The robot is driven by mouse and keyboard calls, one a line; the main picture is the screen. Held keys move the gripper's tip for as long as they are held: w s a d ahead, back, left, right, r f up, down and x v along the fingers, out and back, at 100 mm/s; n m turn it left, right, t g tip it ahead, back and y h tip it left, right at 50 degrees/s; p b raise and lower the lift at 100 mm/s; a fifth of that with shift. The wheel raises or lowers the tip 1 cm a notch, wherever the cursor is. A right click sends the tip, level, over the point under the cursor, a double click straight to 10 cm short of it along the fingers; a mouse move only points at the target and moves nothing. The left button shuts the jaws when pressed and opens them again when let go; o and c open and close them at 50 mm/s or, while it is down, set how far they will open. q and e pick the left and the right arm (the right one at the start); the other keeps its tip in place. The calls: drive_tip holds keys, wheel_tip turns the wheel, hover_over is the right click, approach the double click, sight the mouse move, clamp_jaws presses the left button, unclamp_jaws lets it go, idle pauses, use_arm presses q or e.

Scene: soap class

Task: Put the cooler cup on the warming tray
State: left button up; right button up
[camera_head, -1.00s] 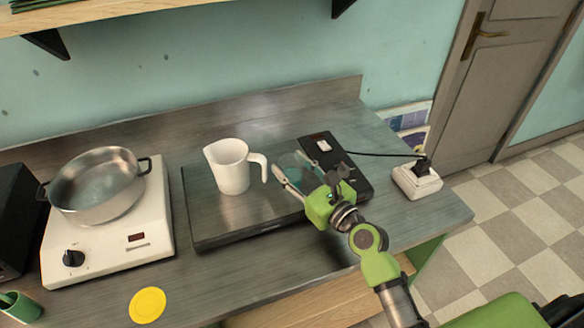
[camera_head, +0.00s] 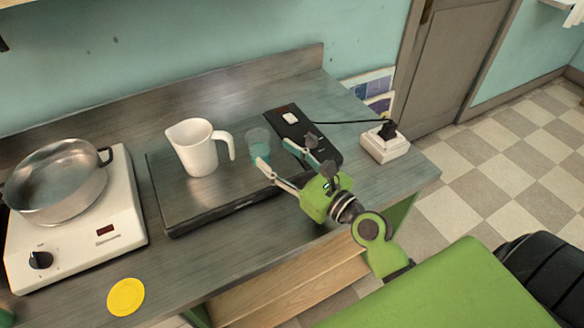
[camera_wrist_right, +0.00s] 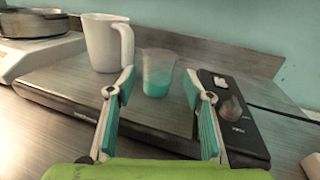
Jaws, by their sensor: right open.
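A clear cup with teal liquid (camera_head: 258,142) stands upright on the right part of the dark warming tray (camera_head: 212,200), just left of its black control panel (camera_head: 290,127). It also shows in the right wrist view (camera_wrist_right: 158,70), straight ahead between the fingers. My right gripper (camera_head: 276,151) is open, its fingertips close to the cup on the near side. I cannot tell whether they touch it. A white jug (camera_head: 198,150) stands on the tray left of the cup, handle toward it. My left gripper is not in view.
A hot plate (camera_head: 118,215) with a steel pot (camera_head: 58,185) stands at the left. A yellow disc (camera_head: 126,297) lies near the front edge. A white socket box (camera_head: 388,147) with a black plug and cable is right of the tray. The counter front is mostly clear.

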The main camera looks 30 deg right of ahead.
drive_tip(key=shift+b+v, duration=0.45)
drive_tip(key=shift+v, duration=1.9)
